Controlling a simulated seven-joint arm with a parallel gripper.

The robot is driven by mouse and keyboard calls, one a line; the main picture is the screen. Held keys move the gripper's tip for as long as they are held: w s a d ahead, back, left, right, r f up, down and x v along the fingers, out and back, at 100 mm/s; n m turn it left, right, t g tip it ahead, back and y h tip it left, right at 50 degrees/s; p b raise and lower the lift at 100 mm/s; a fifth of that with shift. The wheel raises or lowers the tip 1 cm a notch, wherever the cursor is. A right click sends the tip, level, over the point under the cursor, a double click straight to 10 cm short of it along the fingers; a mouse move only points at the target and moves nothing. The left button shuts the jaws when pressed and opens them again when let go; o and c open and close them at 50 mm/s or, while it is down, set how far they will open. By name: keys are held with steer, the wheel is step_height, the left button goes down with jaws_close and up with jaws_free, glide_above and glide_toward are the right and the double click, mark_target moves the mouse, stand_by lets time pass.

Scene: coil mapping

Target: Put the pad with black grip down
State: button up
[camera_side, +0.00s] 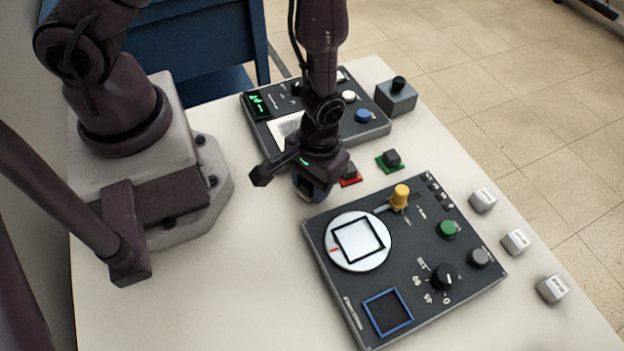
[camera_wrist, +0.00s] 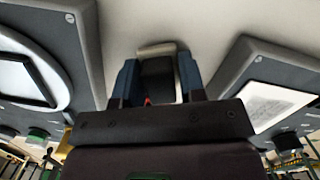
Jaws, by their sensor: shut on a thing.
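My gripper (camera_side: 312,188) hangs low over the pale table, between the two dark panels, in the side view. In the wrist view its two blue fingers (camera_wrist: 158,85) are shut on a black grip (camera_wrist: 157,72). A pale edge of the pad (camera_wrist: 157,48) shows beyond the grip. In the side view the held pad is hidden by the gripper, and I cannot tell whether it touches the table. The near panel (camera_side: 330,268) carries a white round plate (camera_side: 350,262) with a black square outline, and a blue square outline (camera_side: 387,312).
A red pad with dark grip (camera_side: 349,176) and a green pad with dark grip (camera_side: 390,160) stand close right of my gripper. The far panel (camera_side: 372,134) lies behind. A grey block with black knob (camera_side: 396,95) and several pale cubes (camera_side: 483,201) line the right. Table at front left is clear.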

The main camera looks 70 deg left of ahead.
steer(key=shift+f, duration=0.15)
steer(key=shift+f, duration=0.1)
steer(key=o, duration=0.8)
steer(key=shift+f, duration=0.1)
steer(key=shift+o, duration=0.2)
steer(key=shift+r, duration=0.25)
steer(key=shift+o, duration=0.3)
step_height(320, 180, up, 13)
steer(key=w, duration=0.1)
steer(key=shift+w+a, duration=0.25)
steer(key=shift+a, duration=0.05)
steer(key=s+a+r+m+t, duration=0.2)
steer(key=a+r, duration=0.3)
steer(key=r, duration=0.6)
steer(key=s+a+r+m+t, duration=0.2)
steer(key=a+r+t, duration=0.3)
steer(key=r, duration=0.6)
steer(key=shift+s+a+m+y, duration=0.25)
steer(key=shift+s+m+y, duration=0.05)
steer(key=shift+s, duration=0.55)
